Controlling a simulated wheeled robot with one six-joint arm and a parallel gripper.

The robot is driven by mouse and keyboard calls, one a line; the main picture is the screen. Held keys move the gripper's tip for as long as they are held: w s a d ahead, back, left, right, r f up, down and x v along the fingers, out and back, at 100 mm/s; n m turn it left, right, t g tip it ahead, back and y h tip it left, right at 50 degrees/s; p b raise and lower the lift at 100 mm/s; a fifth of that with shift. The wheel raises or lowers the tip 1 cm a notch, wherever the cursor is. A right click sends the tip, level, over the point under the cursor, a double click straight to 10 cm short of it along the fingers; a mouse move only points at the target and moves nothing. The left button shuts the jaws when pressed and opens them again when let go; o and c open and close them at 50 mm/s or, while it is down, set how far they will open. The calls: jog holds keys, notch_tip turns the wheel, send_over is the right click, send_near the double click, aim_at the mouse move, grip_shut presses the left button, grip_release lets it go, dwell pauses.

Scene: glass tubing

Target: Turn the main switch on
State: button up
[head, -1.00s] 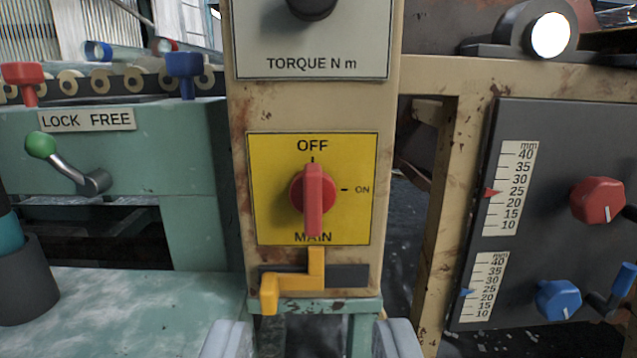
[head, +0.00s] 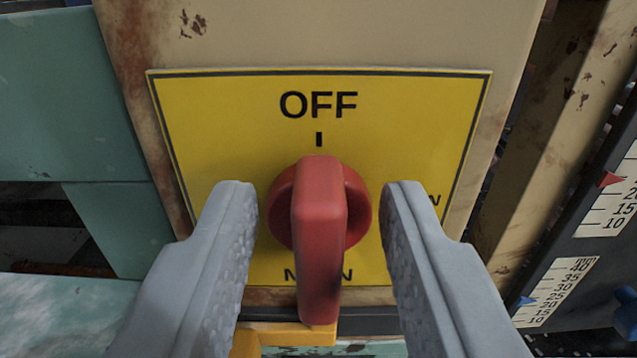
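The main switch is a red rotary knob (head: 319,235) on a yellow plate (head: 220,120) marked OFF at the top. Its handle stands vertical, in line with the OFF mark. The ON label at the right is mostly hidden behind my right finger, and the MAIN label is partly hidden by the handle. My gripper (head: 320,205) is open, with one grey finger on each side of the handle. A gap shows between each finger and the handle.
A yellow-orange bracket (head: 285,335) sits just below the plate. The beige post (head: 330,35) carries the plate. A green machine body (head: 65,90) is at the left. A dark panel with scales (head: 590,250) is at the right.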

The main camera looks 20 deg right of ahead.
jog(key=shift+w, duration=0.1)
grip_shut()
jog(key=shift+d+m, duration=0.1)
jog(key=shift+m, duration=0.3)
jog(key=m, duration=0.3)
jog(key=shift+d+m, duration=0.25)
jog(key=shift+m, duration=0.15)
jog(key=m, duration=0.4)
jog(key=shift+s+d+f+m, duration=0.2)
jog(key=shift+d+m, duration=0.05)
jog(key=shift+m, duration=0.05)
jog(key=m, duration=0.4)
jog(key=shift+d+f, duration=0.15)
jog(key=shift+f, duration=0.1)
jog(key=m, duration=0.4)
jog(key=shift+d+f+m, duration=0.1)
jog(key=shift+f+m, duration=0.2)
